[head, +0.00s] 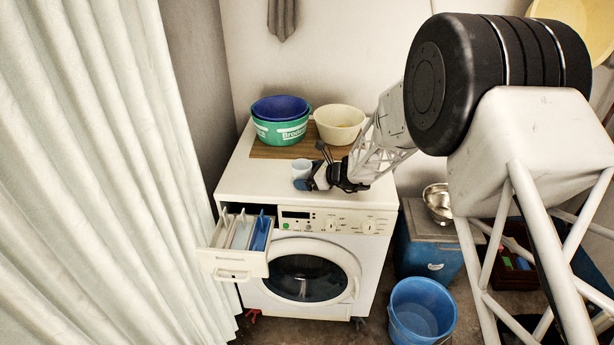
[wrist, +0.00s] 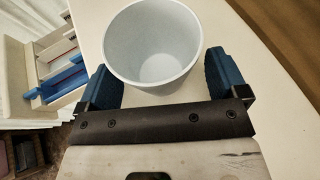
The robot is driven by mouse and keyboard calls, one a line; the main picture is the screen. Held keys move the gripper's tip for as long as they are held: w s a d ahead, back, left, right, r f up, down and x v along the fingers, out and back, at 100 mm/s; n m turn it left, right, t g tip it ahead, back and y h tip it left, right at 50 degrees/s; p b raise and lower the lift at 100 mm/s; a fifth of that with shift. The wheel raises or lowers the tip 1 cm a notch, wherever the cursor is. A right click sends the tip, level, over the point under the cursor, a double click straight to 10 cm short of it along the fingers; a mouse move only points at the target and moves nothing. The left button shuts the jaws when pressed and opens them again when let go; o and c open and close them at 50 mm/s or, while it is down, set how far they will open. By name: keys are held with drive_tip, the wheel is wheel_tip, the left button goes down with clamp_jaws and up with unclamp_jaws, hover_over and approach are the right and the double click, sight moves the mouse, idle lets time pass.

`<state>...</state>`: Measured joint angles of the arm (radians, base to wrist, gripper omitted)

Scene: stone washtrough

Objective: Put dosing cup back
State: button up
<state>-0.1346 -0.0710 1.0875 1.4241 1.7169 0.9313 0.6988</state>
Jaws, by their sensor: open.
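The dosing cup (head: 301,168) is a small pale cup standing upright on top of the white washing machine, near its left front part. In the wrist view the cup (wrist: 152,45) is open toward the camera and looks empty. My gripper (head: 304,184) is low over the machine top at the cup. Its blue fingers (wrist: 163,82) are open, one on each side of the cup's near part; I cannot tell whether they touch it. The detergent drawer (head: 238,245) is pulled out at the machine's front left, with a blue divider, and also shows in the wrist view (wrist: 60,65).
A wooden board (head: 268,152) at the back of the machine top (head: 240,178) bears a green and blue basin stack (head: 281,130) and a cream bowl (head: 339,135). A blue bucket (head: 421,310) stands on the floor at right. A pale curtain (head: 100,180) hangs at left.

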drive_tip(key=shift+r, duration=0.2)
drive_tip(key=v, duration=1.2)
drive_tip(key=shift+r, duration=0.15)
idle(0.5)
drive_tip(key=s+d+r+n+g+h, duration=0.2)
drive_tip(key=s+r+n, duration=0.4)
drive_tip(key=s+r, duration=0.3)
drive_tip(key=s+d+r+n+g+h, duration=0.25)
drive_tip(key=s+r+n, duration=0.4)
drive_tip(key=s, duration=0.55)
drive_tip(key=s+d+r+n+h, duration=0.1)
drive_tip(key=s+d+n+h, duration=0.1)
drive_tip(key=s, duration=0.6)
drive_tip(key=s+d+r+n+t+h, duration=0.1)
drive_tip(key=s+d+r+n+h, duration=0.1)
drive_tip(key=s, duration=0.6)
drive_tip(key=s+d+r+n+h, duration=0.2)
drive_tip(key=s+d+n+h, duration=0.2)
drive_tip(key=s+d+n, duration=0.1)
drive_tip(key=s+d, duration=0.1)
drive_tip(key=s, duration=0.1)
drive_tip(key=shift+s+d+t, duration=0.2)
drive_tip(key=shift+s+t, duration=0.15)
drive_tip(key=shift+s, duration=0.05)
